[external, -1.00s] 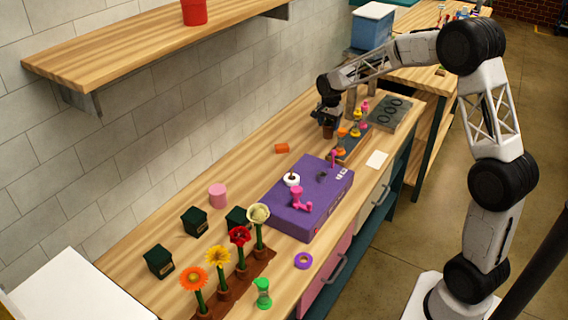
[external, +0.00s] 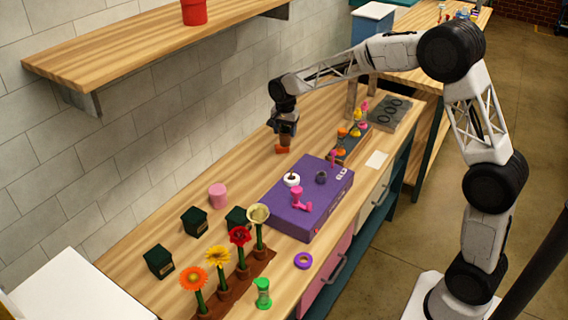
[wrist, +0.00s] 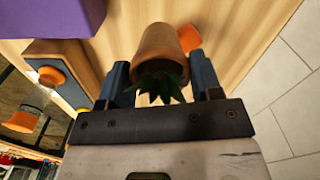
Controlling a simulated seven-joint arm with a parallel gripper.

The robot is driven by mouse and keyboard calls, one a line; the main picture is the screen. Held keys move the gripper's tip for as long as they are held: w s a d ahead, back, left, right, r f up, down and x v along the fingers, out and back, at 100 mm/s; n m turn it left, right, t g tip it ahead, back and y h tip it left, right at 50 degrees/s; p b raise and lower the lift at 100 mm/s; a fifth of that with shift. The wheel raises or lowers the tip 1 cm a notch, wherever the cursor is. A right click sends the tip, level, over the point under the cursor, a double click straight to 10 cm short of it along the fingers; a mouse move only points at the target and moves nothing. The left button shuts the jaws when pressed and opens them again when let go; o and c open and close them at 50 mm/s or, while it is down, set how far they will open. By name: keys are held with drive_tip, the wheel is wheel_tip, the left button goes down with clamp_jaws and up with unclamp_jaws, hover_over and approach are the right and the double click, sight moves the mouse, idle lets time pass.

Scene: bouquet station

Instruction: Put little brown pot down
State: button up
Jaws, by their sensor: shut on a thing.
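The little brown pot (wrist: 160,48) is between the two fingers of my gripper (wrist: 160,72) in the wrist view. Green leaves (wrist: 160,88) stick out of its end nearest the camera. In the external view my gripper (external: 285,126) is over the back part of the wooden worktop, near the tiled wall. The pot is small and partly hidden by the fingers there. An orange block (external: 282,149) shows just below my gripper, and also past the pot in the wrist view (wrist: 190,38). I cannot tell whether the pot touches the worktop.
A purple box (external: 308,212) with small fixtures stands in front of my gripper. A rack with colourful pieces (external: 350,143) and a dark grey tray (external: 390,113) are to the right. Potted flowers (external: 240,240) and dark green boxes (external: 160,261) stand at the left. Worktop around the orange block is clear.

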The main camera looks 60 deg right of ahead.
drive_tip(key=w+a+r+n, duration=0.1)
drive_tip(key=w+a, duration=0.1)
drive_tip(key=a, duration=0.5)
drive_tip(key=w+a+r, duration=0.1)
drive_tip(key=w+a, duration=0.1)
drive_tip(key=a, duration=0.6)
drive_tip(key=shift+w+a+r+n, duration=0.15)
drive_tip(key=shift+w+a+n, duration=0.1)
drive_tip(key=shift+n, duration=0.15)
wheel_tip(320, 180, down, 6)
drive_tip(key=shift+f, duration=0.2)
drive_tip(key=shift+f, duration=1.8)
drive_tip(key=shift+f, duration=0.15)
drive_tip(key=o, duration=1.1)
